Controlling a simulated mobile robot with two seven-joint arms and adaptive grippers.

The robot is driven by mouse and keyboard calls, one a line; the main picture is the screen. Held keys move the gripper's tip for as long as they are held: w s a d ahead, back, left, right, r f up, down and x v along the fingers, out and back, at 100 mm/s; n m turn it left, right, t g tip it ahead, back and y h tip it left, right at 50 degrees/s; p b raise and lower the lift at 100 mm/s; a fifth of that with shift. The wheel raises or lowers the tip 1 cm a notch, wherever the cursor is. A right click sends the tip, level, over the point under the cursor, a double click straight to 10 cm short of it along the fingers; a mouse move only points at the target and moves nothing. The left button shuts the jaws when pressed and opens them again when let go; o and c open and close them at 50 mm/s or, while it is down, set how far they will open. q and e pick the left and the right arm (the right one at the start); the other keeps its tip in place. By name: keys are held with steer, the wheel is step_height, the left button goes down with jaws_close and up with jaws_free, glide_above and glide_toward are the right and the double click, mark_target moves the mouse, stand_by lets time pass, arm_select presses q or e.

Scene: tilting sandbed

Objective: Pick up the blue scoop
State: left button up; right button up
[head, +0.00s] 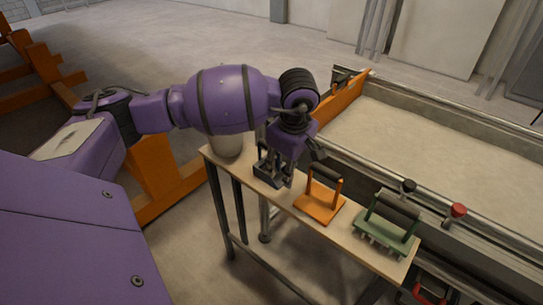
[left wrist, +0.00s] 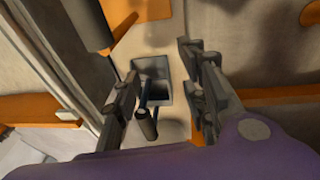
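The scoop, dark blue-grey with an open box-like pan (head: 268,178), sits on a narrow wooden bench, partly hidden behind my left gripper (head: 290,150). In the left wrist view its pan (left wrist: 152,72) lies between my fingers, and its dark handle (left wrist: 148,128) points back toward my palm. My left gripper (left wrist: 160,80) is open above the scoop, one finger on each side. The left finger looks close to the handle; I cannot tell whether it touches. My right gripper is in neither view.
An orange float (head: 320,203) and a green toothed tool (head: 388,230) stand on the bench (head: 345,247) right of the scoop. A pale bucket (head: 227,146) stands at its left end. The sandbed (head: 440,150) lies behind, with a black knob (head: 408,186) and a red knob (head: 458,210).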

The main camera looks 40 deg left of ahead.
arm_select(q)
steer(key=w+a+r+t+y, duration=0.1)
steer(key=w+a+r+y, duration=0.2)
steer(key=a+r, duration=0.35)
steer(key=x, duration=0.5)
steer(key=d+x, duration=0.1)
steer(key=x, duration=0.2)
steer(key=shift+a+f+p, duration=0.15)
steer(key=shift+f+p, duration=0.15)
steer(key=shift+f, duration=0.05)
jaws_close()
